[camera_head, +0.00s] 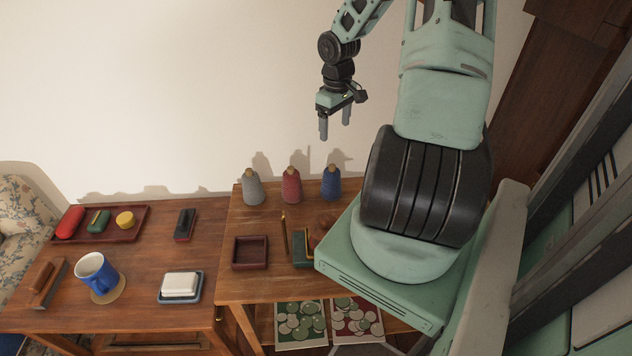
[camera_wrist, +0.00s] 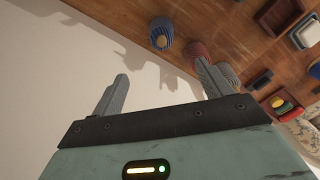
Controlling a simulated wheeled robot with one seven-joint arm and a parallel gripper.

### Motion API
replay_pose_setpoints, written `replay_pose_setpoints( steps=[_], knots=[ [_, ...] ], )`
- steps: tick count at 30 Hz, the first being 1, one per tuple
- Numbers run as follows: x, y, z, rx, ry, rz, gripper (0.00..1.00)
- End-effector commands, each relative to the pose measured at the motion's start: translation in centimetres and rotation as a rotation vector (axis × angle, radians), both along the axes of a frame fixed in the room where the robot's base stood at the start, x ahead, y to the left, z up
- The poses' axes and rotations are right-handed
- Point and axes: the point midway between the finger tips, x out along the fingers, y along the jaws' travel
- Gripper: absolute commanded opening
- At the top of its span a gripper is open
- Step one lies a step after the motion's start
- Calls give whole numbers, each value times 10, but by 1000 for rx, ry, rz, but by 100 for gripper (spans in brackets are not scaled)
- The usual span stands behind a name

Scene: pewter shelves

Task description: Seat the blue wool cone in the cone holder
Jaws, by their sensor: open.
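The blue wool cone (camera_head: 331,183) stands upright at the back of the right table, the rightmost of three cones. It also shows in the wrist view (camera_wrist: 161,33), beyond my fingertips. My gripper (camera_head: 335,130) is open and empty, pointing down, well above the blue cone and apart from it. Its two fingers also show in the wrist view (camera_wrist: 161,68). In front of the cones are an upright brass rod (camera_head: 284,236) and a green piece with brass (camera_head: 301,250), partly hidden by my arm's base. I cannot tell whether these are the cone holder.
A red cone (camera_head: 291,186) and a grey cone (camera_head: 252,188) stand left of the blue one. A dark red square tray (camera_head: 250,266) sits in front of them. The left table holds a blue mug (camera_head: 94,272), a white block on a dish (camera_head: 180,287) and a long tray (camera_head: 132,236). The wall is close behind.

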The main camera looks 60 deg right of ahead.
Motion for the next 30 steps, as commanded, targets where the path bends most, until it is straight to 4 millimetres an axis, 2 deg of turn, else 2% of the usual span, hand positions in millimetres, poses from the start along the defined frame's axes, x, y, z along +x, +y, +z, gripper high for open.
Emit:
replay_pose_setpoints(
  steps=[5, 15, 18, 25, 30],
  knots=[
    [-1, 0, -29, 5, 1, 1, 78],
    [0, 1, -98, 3, 2, 1, 78],
    [0, 1, -111, 2, 1, 1, 78],
    [0, 1, -126, 1, 0, -1, 78],
    [1, 4, -150, 4, 1, 0, 78]
  ],
)
